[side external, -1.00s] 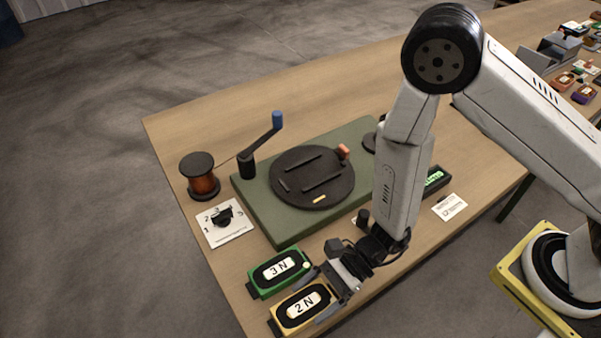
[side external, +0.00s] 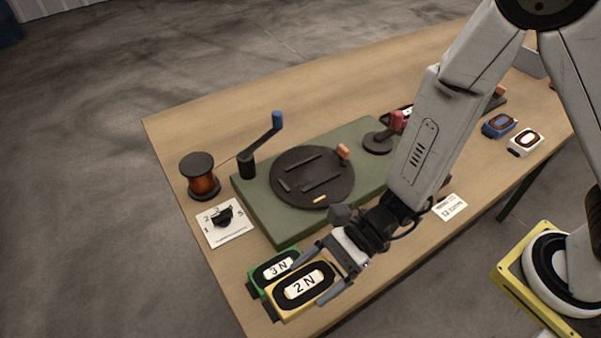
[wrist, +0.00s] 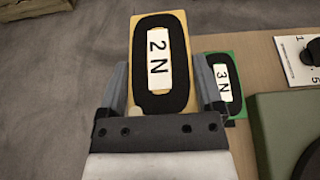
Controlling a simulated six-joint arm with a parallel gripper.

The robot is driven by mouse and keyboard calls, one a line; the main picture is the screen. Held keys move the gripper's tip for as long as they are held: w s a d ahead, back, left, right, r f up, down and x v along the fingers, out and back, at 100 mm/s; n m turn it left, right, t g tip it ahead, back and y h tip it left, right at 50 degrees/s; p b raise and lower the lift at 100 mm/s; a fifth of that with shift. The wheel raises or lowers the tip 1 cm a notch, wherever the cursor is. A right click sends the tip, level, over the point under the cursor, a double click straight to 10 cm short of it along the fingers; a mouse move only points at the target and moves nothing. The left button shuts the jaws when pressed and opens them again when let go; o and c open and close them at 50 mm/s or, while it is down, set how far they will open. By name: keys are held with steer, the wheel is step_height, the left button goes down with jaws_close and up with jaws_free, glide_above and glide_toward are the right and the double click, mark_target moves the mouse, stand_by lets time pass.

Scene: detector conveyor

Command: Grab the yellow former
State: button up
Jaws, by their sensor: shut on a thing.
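The yellow former (side external: 278,303), with a black oval winding and a white "2 N" label, is between the fingers of my gripper (side external: 316,271). My gripper is shut on its two sides. In the side view the former appears raised above the table and overlaps part of the green former. In the wrist view the yellow former (wrist: 136,17) fills the space between the two grey fingers (wrist: 160,92). The green "3 N" former (side external: 262,270) lies on the table beside it, partly hidden; it also shows in the wrist view (wrist: 237,62).
A green base (side external: 277,233) with a dark turntable (side external: 290,192) and a blue-handled crank (side external: 278,120) stands behind. A copper wire spool (side external: 204,184) and a numbered card with a dial (side external: 237,234) are at left. Blue (side external: 499,125) and white (side external: 525,141) formers lie at right.

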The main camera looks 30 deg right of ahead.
steer(key=shift+r, duration=0.4)
stand_by(0.4)
